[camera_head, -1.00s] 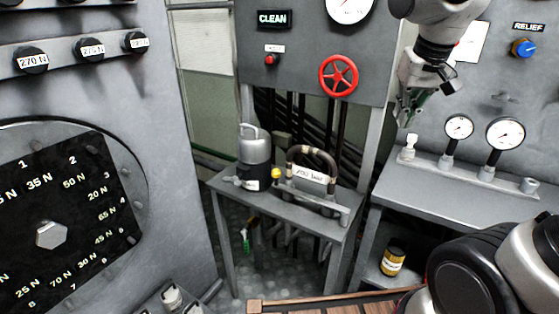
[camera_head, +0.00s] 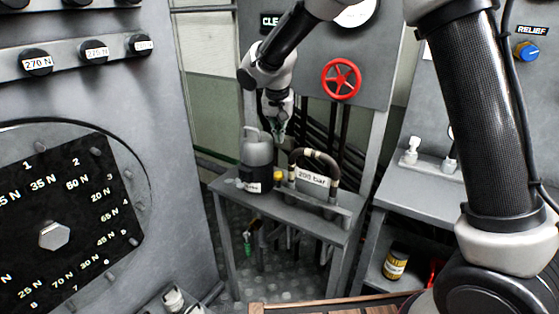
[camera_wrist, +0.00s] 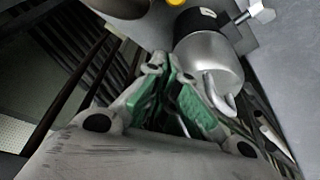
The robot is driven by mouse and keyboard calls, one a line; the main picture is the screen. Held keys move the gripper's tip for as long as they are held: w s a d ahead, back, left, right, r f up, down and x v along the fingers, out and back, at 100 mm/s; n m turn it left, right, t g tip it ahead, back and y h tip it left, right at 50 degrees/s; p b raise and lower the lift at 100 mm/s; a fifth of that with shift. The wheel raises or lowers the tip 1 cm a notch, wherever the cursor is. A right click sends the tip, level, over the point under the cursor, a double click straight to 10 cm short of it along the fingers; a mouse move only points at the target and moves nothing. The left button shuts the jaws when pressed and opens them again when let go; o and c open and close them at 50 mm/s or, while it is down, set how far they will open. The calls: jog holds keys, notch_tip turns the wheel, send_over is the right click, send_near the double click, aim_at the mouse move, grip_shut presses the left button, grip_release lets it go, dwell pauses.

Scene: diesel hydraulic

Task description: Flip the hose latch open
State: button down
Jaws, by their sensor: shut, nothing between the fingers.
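A dark hose loop (camera_head: 331,163) with a "bar" label stands on the small grey stand (camera_head: 310,213) in the middle. To its left is a silver and black canister (camera_head: 257,153) with a wire loop on top; its silver end also shows in the wrist view (camera_wrist: 207,58). A yellow knob (camera_head: 278,176) sits between canister and hose. I cannot make out for certain which part is the hose latch. My gripper (camera_head: 279,137), with green finger pads, is shut and empty above and slightly right of the canister. In the wrist view my fingertips (camera_wrist: 165,72) are beside the canister, with no clear contact.
A grey panel with a red handwheel (camera_head: 341,79) stands behind the stand. A large dial panel (camera_head: 55,235) is at left. A grey bench (camera_head: 415,185) with white fittings is at right, a yellow-labelled jar (camera_head: 396,264) below it. Black pipes run behind the stand.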

notch_tip(320, 180, down, 9)
jog(key=shift+s+f, duration=0.2)
jog(key=shift+s, duration=0.15)
dwell(0.6)
